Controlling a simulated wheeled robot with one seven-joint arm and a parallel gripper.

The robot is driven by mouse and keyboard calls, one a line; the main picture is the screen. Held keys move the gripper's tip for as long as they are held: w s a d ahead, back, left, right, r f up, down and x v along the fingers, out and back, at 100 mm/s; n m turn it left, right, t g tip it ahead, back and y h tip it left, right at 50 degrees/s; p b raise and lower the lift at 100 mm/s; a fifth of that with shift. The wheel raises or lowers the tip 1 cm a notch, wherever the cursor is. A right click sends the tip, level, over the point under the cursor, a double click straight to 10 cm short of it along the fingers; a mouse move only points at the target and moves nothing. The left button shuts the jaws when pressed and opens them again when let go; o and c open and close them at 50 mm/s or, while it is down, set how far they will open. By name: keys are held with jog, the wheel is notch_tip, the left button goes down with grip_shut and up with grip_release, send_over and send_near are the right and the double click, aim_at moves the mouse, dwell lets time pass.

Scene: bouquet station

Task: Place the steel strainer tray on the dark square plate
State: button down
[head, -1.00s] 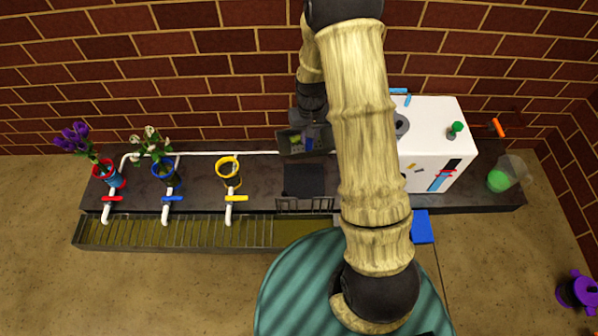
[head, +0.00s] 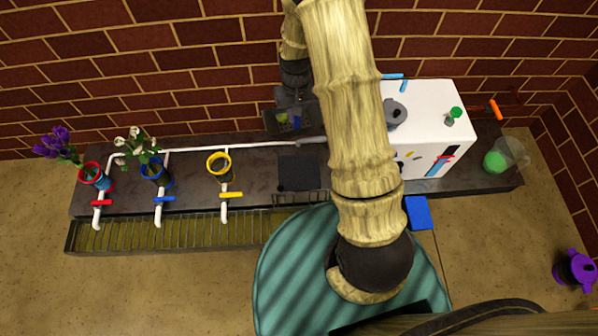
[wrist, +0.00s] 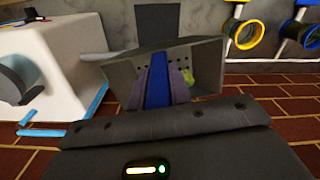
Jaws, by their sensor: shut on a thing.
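The steel strainer tray (head: 270,125) is a grey box-like tray with small holes. It shows large in the wrist view (wrist: 206,62), tilted, with a yellow-green thing (wrist: 188,77) at its inner side. My gripper (wrist: 158,85) is shut on the tray; blue and purple-grey parts of it show against the tray's inside. In the head view my gripper (head: 296,100) is at the back near the brick wall, partly beside my arm. The dark square plate (head: 298,173) lies on the counter in front of the tray, bare. It also shows beyond the tray in the wrist view (wrist: 158,20).
A white machine (head: 435,120) stands right of the plate. A yellow-rimmed cup (head: 219,168) and two flower-holding cups, blue (head: 157,172) and red (head: 95,177), stand to the left behind taps. A white pipe (head: 225,150) runs along the counter. A drain grate (head: 170,235) lies in front.

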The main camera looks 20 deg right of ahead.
jog(key=s+a+f+m+b, duration=0.1)
jog(key=s+f+b, duration=0.1)
jog(key=s+f, duration=0.8)
jog(key=s+a+f+m+b, duration=0.1)
jog(key=s+a+f+b, duration=0.1)
jog(key=s+f, duration=0.8)
jog(key=s, duration=0.2)
jog(key=shift+s+a+f, duration=0.25)
jog(key=shift+s, duration=0.1)
jog(key=w+d+b, duration=0.2)
jog(key=w+b, duration=0.1)
jog(key=w, duration=0.6)
jog(key=w+d+b, duration=0.2)
jog(key=w+b, duration=0.1)
jog(key=w, duration=0.7)
notch_tip(320, 180, down, 8)
jog(key=b, duration=0.3)
jog(key=shift+a+b, duration=0.15)
jog(key=shift+b, duration=0.2)
jog(key=shift+f, duration=0.15)
